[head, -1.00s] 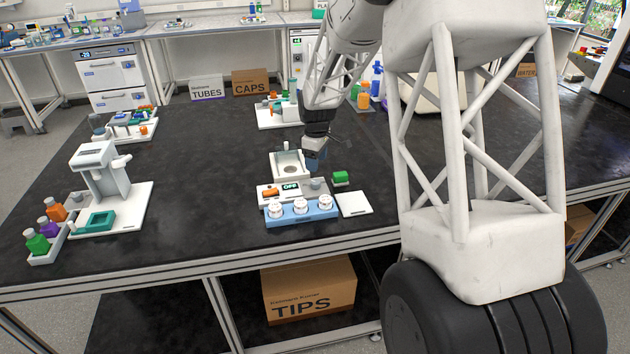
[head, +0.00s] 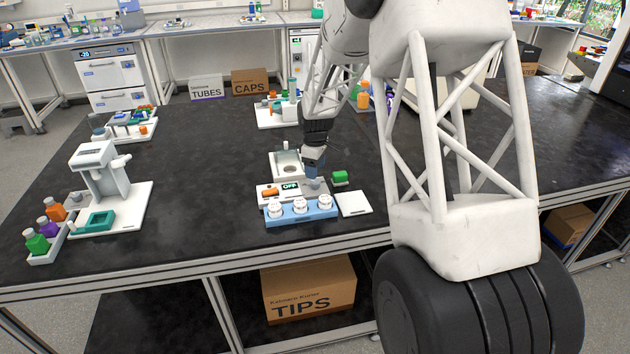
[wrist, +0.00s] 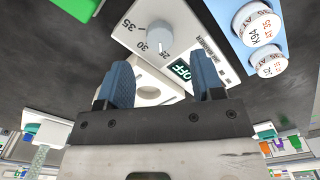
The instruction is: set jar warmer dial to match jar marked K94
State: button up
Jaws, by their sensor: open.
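The jar warmer (head: 283,163) is a white unit with a display (head: 290,186) reading OFF. Its grey dial (head: 313,184) is at the right of the display; in the wrist view the dial (wrist: 160,42) has 25, 30 and 35 printed around it. My gripper (head: 313,163) is just above and behind the dial, fingers down. In the wrist view my gripper (wrist: 162,66) is open and empty, its blue fingers apart. A jar marked K94 (wrist: 256,26) shows its white lid, with small text that is hard to read. I cannot see contact with the dial.
A blue rack (head: 300,219) with three white-lidded jars stands in front of the warmer. A green block (head: 340,177) and a white plate (head: 354,204) lie to the right. An orange part (head: 270,192) is left of the display.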

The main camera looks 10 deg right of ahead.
aim_at(315, 182)
jog(key=shift+f, duration=2.7)
jog(key=c, duration=0.9)
